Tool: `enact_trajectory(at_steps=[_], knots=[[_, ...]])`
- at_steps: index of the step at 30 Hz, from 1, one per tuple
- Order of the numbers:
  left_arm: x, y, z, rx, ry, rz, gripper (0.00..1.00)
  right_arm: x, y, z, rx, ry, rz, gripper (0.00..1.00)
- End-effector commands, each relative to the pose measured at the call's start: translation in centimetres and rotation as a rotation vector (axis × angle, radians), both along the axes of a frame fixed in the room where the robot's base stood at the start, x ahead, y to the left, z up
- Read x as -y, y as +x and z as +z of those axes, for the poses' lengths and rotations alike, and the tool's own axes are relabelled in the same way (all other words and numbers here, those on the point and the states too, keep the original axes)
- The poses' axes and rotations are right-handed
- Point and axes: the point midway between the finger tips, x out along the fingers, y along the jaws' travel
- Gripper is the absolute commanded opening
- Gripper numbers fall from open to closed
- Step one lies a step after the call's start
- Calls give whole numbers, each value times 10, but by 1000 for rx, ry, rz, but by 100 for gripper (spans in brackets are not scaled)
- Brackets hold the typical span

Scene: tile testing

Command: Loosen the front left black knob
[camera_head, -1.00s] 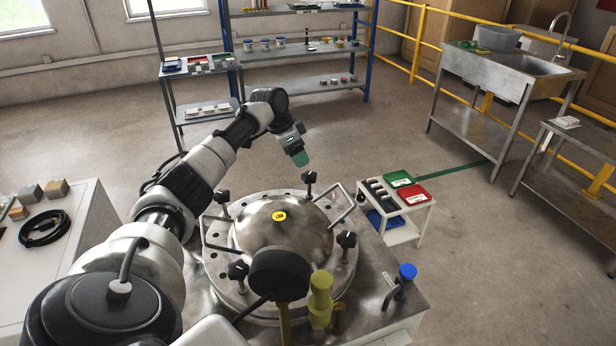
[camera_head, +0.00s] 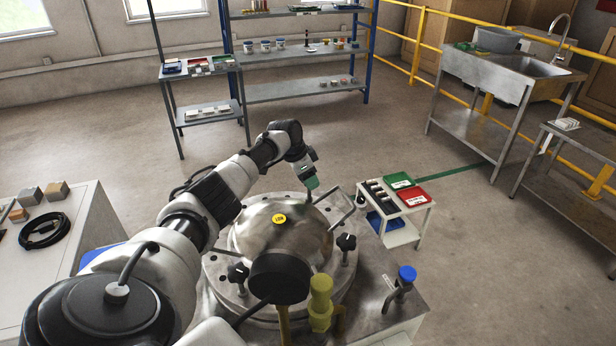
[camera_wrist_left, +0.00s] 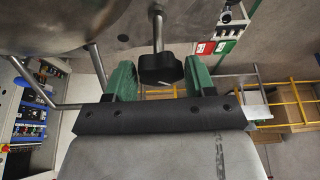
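A round steel lid (camera_head: 262,236) with a yellow label is ringed by black star-shaped knobs. One knob (camera_head: 238,272) is at the lid's near left and another (camera_head: 346,243) at its right. My left gripper (camera_head: 309,190), with green fingers, is at the far right rim and hides the knob there in the head view. In the left wrist view that black knob (camera_wrist_left: 158,66), on a metal stem, sits between the tips of my two green fingers (camera_wrist_left: 159,76). The fingers stand apart, one on each side; I cannot tell whether they touch it. My right gripper is not in view.
Bent metal handles (camera_head: 341,212) rise beside the lid. A yellow valve part (camera_head: 320,300) and a blue-capped tap (camera_head: 407,273) stand near the front. A small white cart (camera_head: 402,230) with green and red trays is behind, to the right. Open floor lies beyond.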

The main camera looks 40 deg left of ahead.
Motion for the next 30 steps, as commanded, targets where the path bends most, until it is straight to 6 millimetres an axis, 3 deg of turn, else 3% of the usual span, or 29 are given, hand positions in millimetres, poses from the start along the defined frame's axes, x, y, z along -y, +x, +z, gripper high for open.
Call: enact_trajectory(at_steps=[1, 6, 17, 30], knots=[[0, 0, 0, 0, 0, 0, 47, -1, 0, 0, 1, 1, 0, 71], [0, 0, 0, 0, 0, 0, 22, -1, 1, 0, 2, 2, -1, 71], [0, -1, 2, -2, 0, 63, 22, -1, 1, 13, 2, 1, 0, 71], [3, -1, 5, -3, -2, 411, 22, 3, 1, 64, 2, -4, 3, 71]])
